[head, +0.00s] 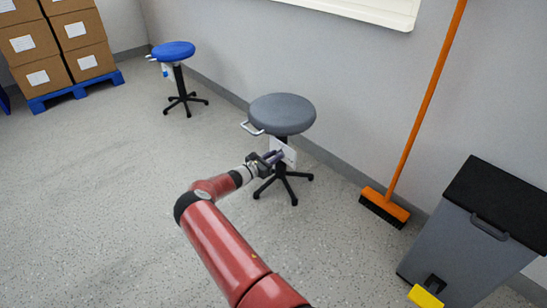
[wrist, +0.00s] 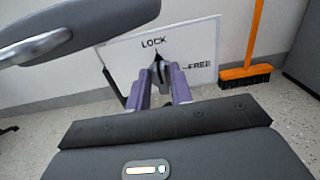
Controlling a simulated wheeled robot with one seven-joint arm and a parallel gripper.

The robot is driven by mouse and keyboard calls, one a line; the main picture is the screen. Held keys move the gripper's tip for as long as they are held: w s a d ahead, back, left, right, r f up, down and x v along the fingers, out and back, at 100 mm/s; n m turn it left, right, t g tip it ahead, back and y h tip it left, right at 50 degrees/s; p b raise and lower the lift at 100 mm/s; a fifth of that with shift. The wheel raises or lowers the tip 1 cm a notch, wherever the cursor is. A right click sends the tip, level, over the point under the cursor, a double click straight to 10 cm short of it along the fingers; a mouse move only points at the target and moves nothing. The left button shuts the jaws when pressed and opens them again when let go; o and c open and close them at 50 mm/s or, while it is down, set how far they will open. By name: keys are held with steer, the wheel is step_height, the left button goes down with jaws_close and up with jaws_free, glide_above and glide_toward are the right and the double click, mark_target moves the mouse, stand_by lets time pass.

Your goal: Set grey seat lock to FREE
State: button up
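The grey stool (head: 282,115) stands by the wall, with a white plate (head: 284,152) below its seat. In the wrist view the plate (wrist: 205,45) reads LOCK at the top and FREE at the right. The dark switch knob (wrist: 158,68) at the plate's middle has its pointed tip up toward LOCK. My gripper (head: 277,156) is at the plate. In the wrist view my gripper (wrist: 160,78) has its purple fingers apart, one on each side of the knob. Whether they touch it is unclear. The knob's lower part is partly hidden.
The seat's edge and metal handle (head: 252,129) are close above the plate. A blue stool (head: 173,50) stands farther back. An orange broom (head: 428,100) and a grey bin (head: 465,245) are at the right.

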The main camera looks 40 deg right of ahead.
jaws_close()
steer(key=shift+m+b, duration=0.4)
steer(key=shift+s+d+f+m+b, duration=0.1)
steer(key=shift+s+f+m+b, duration=0.1)
steer(key=shift+m+b, duration=2.5)
steer(key=shift+s+a+f+m+b, duration=0.1)
steer(key=shift+s+f+m+b, duration=0.15)
steer(key=shift+m+b, duration=2.45)
steer(key=shift+s+d+f+m+b, duration=0.1)
steer(key=shift+s+f+m+b, duration=0.1)
steer(key=shift+m+b, duration=2.5)
steer(key=shift+m+p, duration=0.5)
steer(key=shift+m, duration=0.2)
steer(key=shift+o, duration=1.7)
jaws_free()
